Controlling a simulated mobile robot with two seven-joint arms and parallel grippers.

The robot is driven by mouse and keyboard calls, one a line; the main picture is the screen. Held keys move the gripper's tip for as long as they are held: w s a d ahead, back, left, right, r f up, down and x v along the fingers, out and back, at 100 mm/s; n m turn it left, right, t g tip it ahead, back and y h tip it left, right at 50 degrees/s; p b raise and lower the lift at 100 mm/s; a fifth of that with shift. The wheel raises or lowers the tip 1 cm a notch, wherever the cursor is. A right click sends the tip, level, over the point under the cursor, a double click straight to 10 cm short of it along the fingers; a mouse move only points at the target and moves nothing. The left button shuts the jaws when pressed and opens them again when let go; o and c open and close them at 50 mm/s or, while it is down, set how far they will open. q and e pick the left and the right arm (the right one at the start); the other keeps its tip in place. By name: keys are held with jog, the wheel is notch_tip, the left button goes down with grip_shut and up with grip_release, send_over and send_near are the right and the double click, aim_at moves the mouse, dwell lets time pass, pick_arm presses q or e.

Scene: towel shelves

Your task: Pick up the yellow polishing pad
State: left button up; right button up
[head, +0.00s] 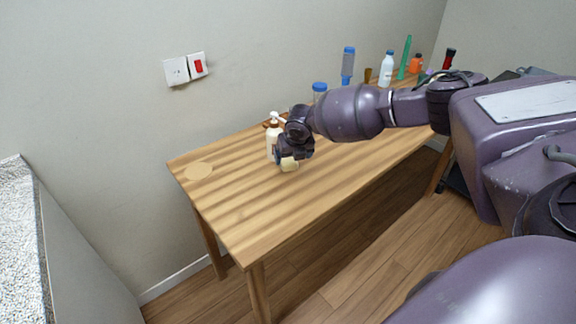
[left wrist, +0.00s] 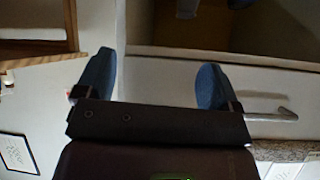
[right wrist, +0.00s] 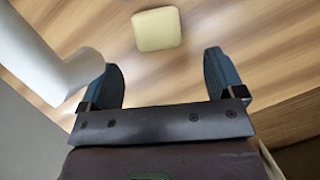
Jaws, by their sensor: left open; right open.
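The yellow polishing pad (right wrist: 157,29) is a pale yellow rounded square lying on the wooden table, ahead of my right fingertips in the right wrist view. In the head view the pad (head: 289,165) shows just below my right gripper (head: 281,157), which hides part of it. My right gripper (right wrist: 165,75) is open and empty, with the pad beyond its fingers and roughly between their lines. My left gripper (left wrist: 152,75) is open and empty, away from the table, facing a pale drawer front.
A white pump bottle (head: 271,138) stands close to the left of my right gripper; a white bottle (right wrist: 50,60) is near its left finger. Several bottles, including a blue one (head: 347,65) and a green one (head: 405,57), stand at the back. The table's front left (head: 240,215) is clear.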

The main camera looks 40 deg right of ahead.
aim_at(290, 163)
jog(key=b+x, duration=0.1)
jog(key=x, duration=0.3)
jog(key=shift+w+a+f, duration=0.1)
jog(key=shift+w+f, duration=0.05)
jog(key=shift+f, duration=0.1)
jog(key=shift+w+f, duration=0.1)
jog(key=shift+f, duration=0.05)
jog(key=c, duration=1.1)
jog(key=shift+o, duration=0.2)
